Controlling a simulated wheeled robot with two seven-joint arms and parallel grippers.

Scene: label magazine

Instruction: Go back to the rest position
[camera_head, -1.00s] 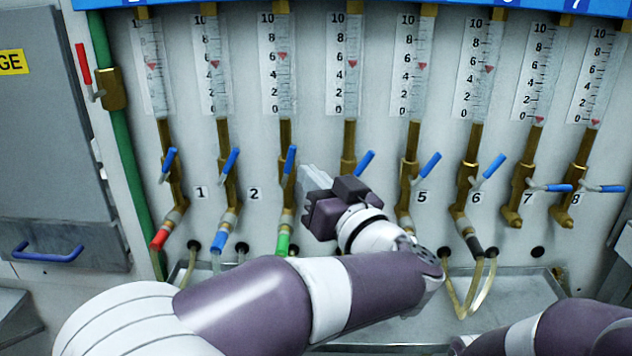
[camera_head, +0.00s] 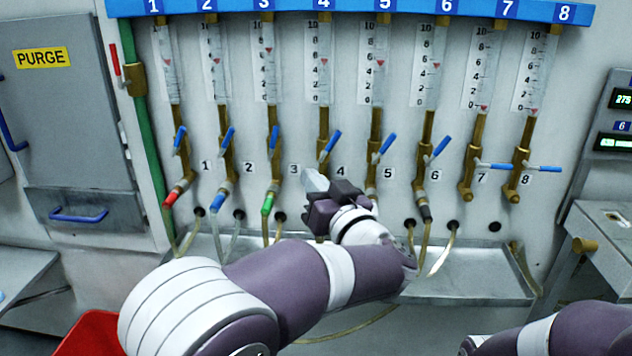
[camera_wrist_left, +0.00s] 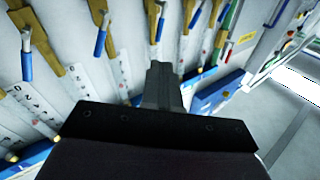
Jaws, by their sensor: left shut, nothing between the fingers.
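My left gripper (camera_head: 316,184) is in front of the panel in the head view, near the lower end of tube 4. Its fingers are shut and empty, and they also show in the left wrist view (camera_wrist_left: 162,85). The gripper hides part of the fittings below tubes 4 and 5. It seems apart from the blue-handled valves, such as valve 4 (camera_head: 331,143). My right arm shows at the lower right of the head view, but its gripper is out of view.
A row of flow tubes with blue valve handles runs across the panel; handles 7 (camera_head: 494,166) and 8 (camera_head: 543,169) lie level. A metal tray (camera_head: 480,275) is below. A purge cabinet (camera_head: 60,110) stands left, a red bin (camera_head: 88,335) lower left, and digital displays (camera_head: 618,140) right.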

